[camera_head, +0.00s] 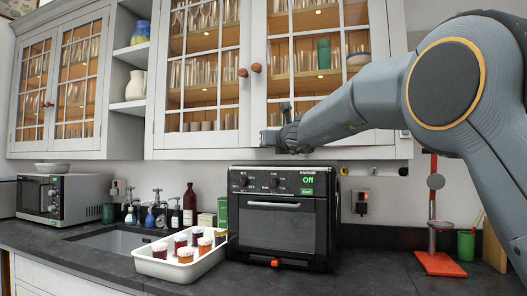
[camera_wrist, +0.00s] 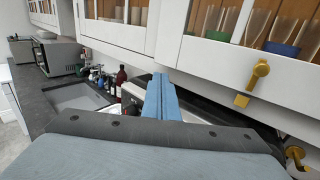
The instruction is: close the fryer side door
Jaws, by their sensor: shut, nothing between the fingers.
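The black fryer (camera_head: 284,218) stands on the dark counter under the wall cabinet. Its front window and silver handle face me, and its green display reads "Off". In the head view I cannot make out a separate side door or tell whether one stands open. My gripper (camera_head: 276,138) is above the fryer, close to the cabinet's bottom edge, and apart from the fryer. In the wrist view my gripper (camera_wrist: 162,88) shows as blue fingers pressed together, holding nothing. There the fingers and the wrist hide most of what lies below.
Glazed cabinet doors (camera_head: 204,66) hang just above and behind my gripper. A white tray (camera_head: 149,267) of several jars sits left of the fryer. A sink (camera_head: 108,239) and microwave (camera_head: 60,196) are farther left. A red stand (camera_head: 436,263) is at right; the counter between is clear.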

